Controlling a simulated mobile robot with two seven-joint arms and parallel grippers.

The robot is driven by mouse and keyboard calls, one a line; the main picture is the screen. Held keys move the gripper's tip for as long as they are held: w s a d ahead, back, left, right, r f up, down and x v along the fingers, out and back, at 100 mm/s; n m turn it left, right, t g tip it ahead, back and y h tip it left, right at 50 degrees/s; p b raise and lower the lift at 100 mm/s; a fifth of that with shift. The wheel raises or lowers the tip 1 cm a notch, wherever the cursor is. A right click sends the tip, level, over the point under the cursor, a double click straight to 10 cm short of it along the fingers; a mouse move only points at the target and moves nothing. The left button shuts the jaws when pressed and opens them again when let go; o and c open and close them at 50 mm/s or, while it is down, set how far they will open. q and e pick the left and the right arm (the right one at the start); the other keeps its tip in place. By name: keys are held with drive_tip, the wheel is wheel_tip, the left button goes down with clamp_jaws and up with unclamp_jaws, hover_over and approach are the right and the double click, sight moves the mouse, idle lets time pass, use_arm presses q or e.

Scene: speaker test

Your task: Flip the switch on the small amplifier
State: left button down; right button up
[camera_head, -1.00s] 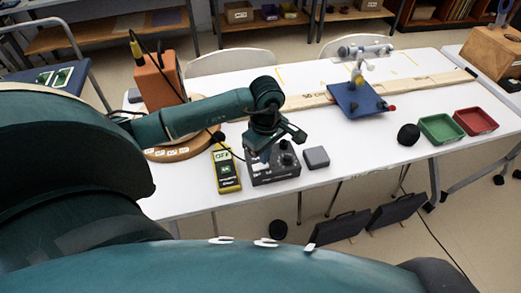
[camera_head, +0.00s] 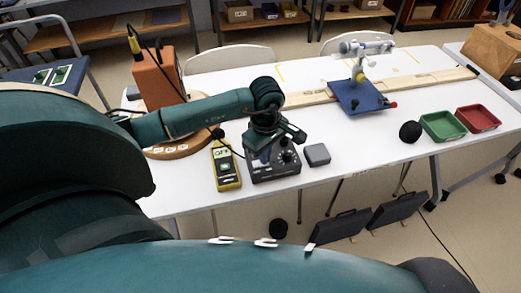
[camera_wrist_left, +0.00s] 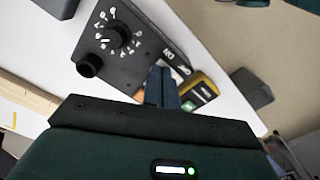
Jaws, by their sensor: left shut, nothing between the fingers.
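The small amplifier (camera_head: 288,168) is a dark box with a knob on its top, standing near the front edge of the white table. In the left wrist view, the amplifier (camera_wrist_left: 140,58) shows a dial with a white scale, a black round knob and white lettering at one end. My left gripper (camera_head: 262,160) is over the amplifier's left part, and its fingers are shut and empty. In the wrist view, the gripper's fingertips (camera_wrist_left: 161,72) are close to the lettering. The switch itself is not visible, and I cannot tell whether the fingers touch the box. My right gripper is not in view.
A yellow meter (camera_head: 226,170) lies just left of the amplifier, and a grey block (camera_head: 316,155) lies to its right. An orange box (camera_head: 157,80) stands behind. A black ball (camera_head: 410,132), a green tray (camera_head: 442,127) and a red tray (camera_head: 477,119) are farther right.

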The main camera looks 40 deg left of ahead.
use_arm(q)
drive_tip(key=shift+f, duration=0.1)
drive_tip(key=shift+r+p, duration=0.95)
drive_tip(key=shift+r, duration=0.55)
drive_tip(key=shift+r+p, duration=1.15)
drive_tip(key=shift+r, duration=0.85)
